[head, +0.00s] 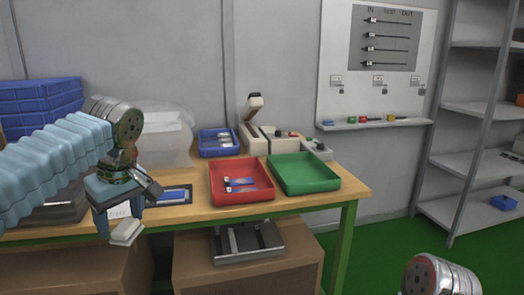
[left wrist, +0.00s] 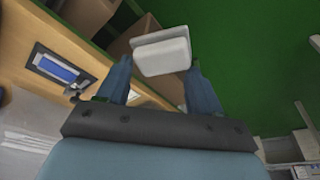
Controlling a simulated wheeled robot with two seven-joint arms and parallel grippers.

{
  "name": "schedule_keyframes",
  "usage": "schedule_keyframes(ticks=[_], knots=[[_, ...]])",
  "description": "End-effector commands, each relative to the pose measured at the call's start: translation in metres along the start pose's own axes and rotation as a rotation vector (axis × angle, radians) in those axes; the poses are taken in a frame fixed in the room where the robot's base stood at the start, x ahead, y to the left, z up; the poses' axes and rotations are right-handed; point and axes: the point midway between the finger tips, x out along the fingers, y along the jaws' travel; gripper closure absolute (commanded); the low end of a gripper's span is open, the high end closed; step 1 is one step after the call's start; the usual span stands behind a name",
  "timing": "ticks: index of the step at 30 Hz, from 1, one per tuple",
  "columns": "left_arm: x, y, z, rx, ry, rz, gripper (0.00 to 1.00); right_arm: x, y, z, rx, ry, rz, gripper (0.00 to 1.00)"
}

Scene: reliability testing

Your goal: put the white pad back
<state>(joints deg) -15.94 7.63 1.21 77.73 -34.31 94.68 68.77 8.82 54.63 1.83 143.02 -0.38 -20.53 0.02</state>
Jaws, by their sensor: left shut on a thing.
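The white pad (head: 126,232) is a small pale block, tilted, below my left gripper (head: 121,212) in the head view, just off the table's front edge. In the left wrist view the pad (left wrist: 162,52) sits between the tips of the two blue fingers of the left gripper (left wrist: 158,78), which is shut on it. The pad hangs in the air over the green floor. The right gripper does not show; only a part of my right arm is at the lower right.
A wooden table (head: 205,212) holds a framed blue-screen device (head: 173,196), a red tray (head: 240,199) with small items, an empty green tray (head: 305,178) and a blue bin (head: 217,153). Boxes (head: 200,275) stand beneath. A grey shelf (head: 460,165) stands at right.

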Motion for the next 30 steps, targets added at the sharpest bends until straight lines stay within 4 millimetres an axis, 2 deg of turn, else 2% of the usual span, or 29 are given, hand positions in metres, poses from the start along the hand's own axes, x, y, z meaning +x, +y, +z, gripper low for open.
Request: schedule_keyframes(ticks=[8,14,16,20,21,24,27,30], knots=[[0.052,0.025,0.003,0.125,-0.003,0.029,0.84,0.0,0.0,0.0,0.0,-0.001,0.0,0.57],[0.11,0.048,0.013,0.28,-0.006,0.07,0.84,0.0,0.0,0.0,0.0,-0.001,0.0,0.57],[0.139,0.056,0.021,0.356,-0.008,0.089,0.85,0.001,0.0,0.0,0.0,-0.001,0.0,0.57],[0.203,0.067,0.047,0.545,-0.012,0.139,0.85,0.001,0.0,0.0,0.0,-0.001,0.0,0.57],[0.224,0.068,0.059,0.609,-0.014,0.156,0.85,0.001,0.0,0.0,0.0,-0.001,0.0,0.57],[0.266,0.068,0.088,0.752,-0.012,0.199,0.85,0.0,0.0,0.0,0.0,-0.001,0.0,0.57],[0.293,0.065,0.113,0.855,-0.008,0.231,0.85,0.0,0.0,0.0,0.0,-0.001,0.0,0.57],[0.307,0.062,0.129,0.916,-0.005,0.25,0.85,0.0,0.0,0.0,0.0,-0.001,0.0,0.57]])
